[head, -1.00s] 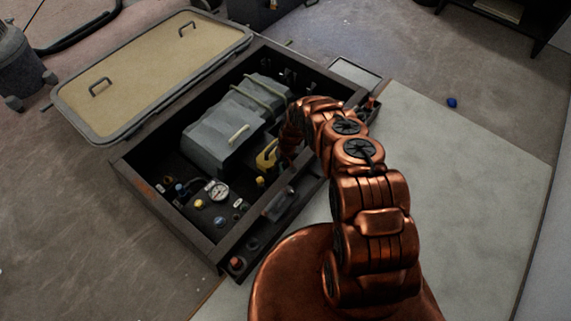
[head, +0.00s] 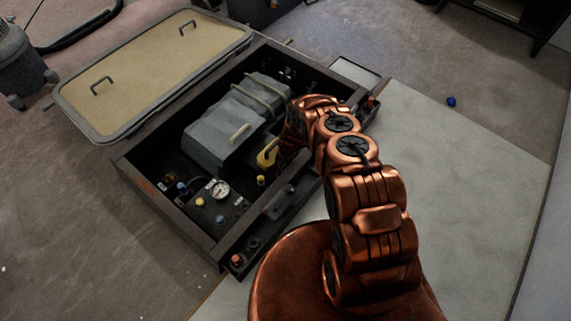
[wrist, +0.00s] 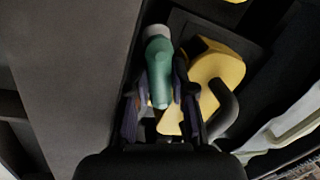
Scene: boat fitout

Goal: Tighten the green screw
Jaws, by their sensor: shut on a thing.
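The green screw (wrist: 159,72) shows in the wrist view as a rounded green body with a pale grey-green end at the top. My gripper (wrist: 160,98) is shut on it, with one dark finger on each side. The screw lies close beside a dark wall on its left and a yellow part (wrist: 212,72) on its right. In the head view my arm reaches into the open dark box (head: 190,228) near the yellow part. There my fingers and the screw are hidden behind the arm and the box's inner edge.
A grey casing (head: 213,142) fills the middle of the box. A gauge (head: 220,189) and several coloured knobs sit at its near left end. The tan lid (head: 150,75) lies open behind. A dark hooked handle (wrist: 222,110) stands close right of my fingers.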

